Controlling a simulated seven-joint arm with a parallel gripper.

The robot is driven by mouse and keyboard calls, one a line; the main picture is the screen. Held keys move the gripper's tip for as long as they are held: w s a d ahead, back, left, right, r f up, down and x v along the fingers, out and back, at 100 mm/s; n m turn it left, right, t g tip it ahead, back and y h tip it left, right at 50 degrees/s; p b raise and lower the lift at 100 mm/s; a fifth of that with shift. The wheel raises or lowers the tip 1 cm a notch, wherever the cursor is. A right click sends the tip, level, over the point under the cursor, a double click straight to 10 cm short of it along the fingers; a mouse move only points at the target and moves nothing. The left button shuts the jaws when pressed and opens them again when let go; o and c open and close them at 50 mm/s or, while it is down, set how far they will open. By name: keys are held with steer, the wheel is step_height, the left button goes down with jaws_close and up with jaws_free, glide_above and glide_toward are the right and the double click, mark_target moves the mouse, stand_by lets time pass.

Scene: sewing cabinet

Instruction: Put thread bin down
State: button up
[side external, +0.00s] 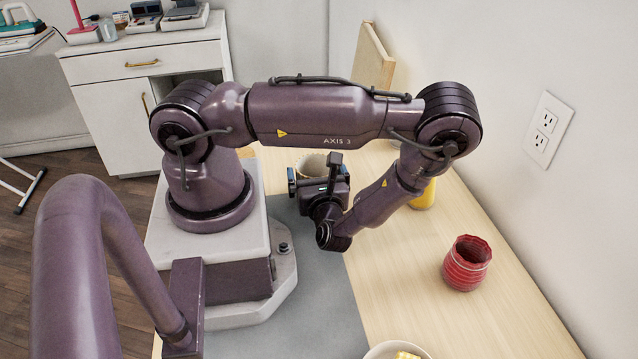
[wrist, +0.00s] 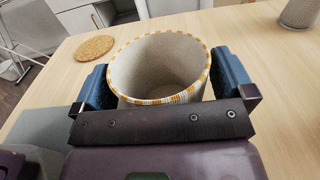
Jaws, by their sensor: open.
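The thread bin (wrist: 158,66) is a round, pale woven-looking bin with an orange-and-white stitched rim. In the wrist view it stands upright on the light wood table, between the two blue fingers of my gripper (wrist: 165,85). My gripper is open, with one finger on each side of the bin. I cannot tell whether either finger touches it. In the side view the bin (side external: 314,166) shows only partly behind my gripper (side external: 318,181). Its lower part is hidden.
A red ribbed cup (side external: 466,263) stands on the table (side external: 420,300) near the wall. A yellow object (side external: 424,196) is partly behind my arm. A bowl (side external: 390,350) holds something yellow. A cork mat (wrist: 95,47) lies left of the bin; a grey container (wrist: 299,14) is at upper right.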

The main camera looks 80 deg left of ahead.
steer(key=d, duration=1.2)
steer(key=d+r+n+t+h, duration=0.2)
steer(key=r+n+h, duration=0.7)
steer(key=r, duration=0.6)
steer(key=w+d+r+n+t+h, duration=0.1)
steer(key=d+r+n+t+h, duration=0.1)
steer(key=r+n+h, duration=0.7)
step_height(320, 180, up, 7)
steer(key=shift+f+t, duration=0.1)
steer(key=shift+t, duration=0.7)
